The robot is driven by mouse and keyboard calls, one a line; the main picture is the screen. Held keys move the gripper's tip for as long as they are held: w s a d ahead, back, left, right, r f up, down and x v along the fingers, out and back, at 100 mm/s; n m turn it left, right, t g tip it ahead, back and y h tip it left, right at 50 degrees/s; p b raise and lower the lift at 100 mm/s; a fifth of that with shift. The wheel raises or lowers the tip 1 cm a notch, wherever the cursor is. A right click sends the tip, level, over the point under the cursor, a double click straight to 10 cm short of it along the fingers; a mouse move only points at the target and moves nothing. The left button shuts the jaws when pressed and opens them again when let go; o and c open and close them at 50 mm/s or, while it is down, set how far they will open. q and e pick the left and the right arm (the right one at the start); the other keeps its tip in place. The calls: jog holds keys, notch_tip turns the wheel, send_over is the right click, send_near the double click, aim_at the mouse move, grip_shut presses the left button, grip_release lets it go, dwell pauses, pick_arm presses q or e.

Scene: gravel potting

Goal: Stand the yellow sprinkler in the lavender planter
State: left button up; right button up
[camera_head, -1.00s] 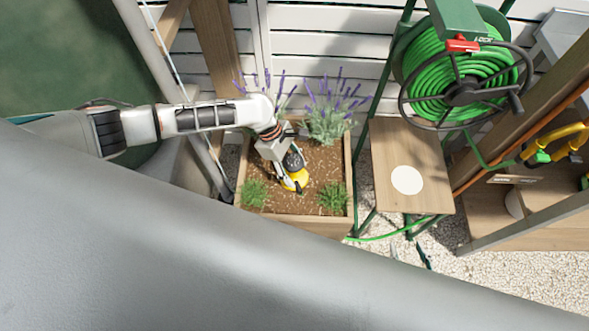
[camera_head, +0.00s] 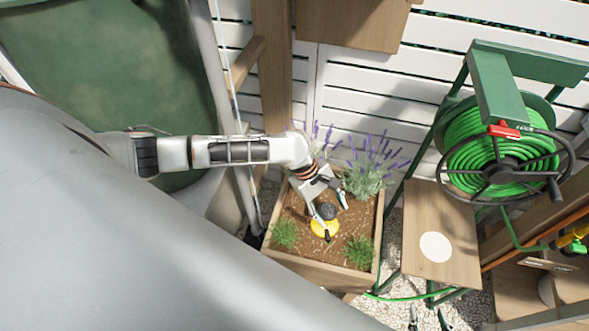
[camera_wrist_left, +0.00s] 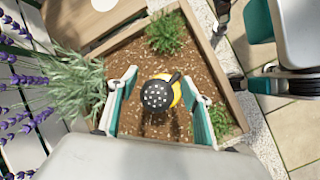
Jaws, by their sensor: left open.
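The yellow sprinkler (camera_head: 322,228), with a round dark perforated head (camera_wrist_left: 157,95), stands on the brown soil inside the wooden lavender planter (camera_head: 318,271). It appears upright, with its yellow base on the soil. My left gripper (camera_head: 337,219) is open above the planter. In the left wrist view its two teal-and-white fingers (camera_wrist_left: 160,80) are on either side of the sprinkler, with visible gaps to its head. The sprinkler's base is partly hidden by its head there.
Lavender (camera_head: 366,179) grows at the planter's back edge, and green tufts (camera_head: 285,233) (camera_head: 359,251) stand at its front corners. A wooden stand with a white disc (camera_head: 436,247) is to the right, below a green hose reel (camera_head: 500,150). A white slatted fence (camera_head: 375,75) is behind.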

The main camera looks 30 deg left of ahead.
pick_arm(q)
jog(key=s+d+f+m+t+h, duration=0.1)
jog(key=s+d+m+t+h, duration=0.1)
jog(key=s+d+m+t, duration=0.5)
jog(key=s+a+m+t+y, duration=0.3)
jog(key=s+a+m+y, duration=0.2)
jog(key=a+m, duration=0.5)
jog(key=s+a, duration=0.1)
jog(key=a, duration=0.2)
jog(key=shift+s+a+f+m, duration=0.3)
dwell(0.4)
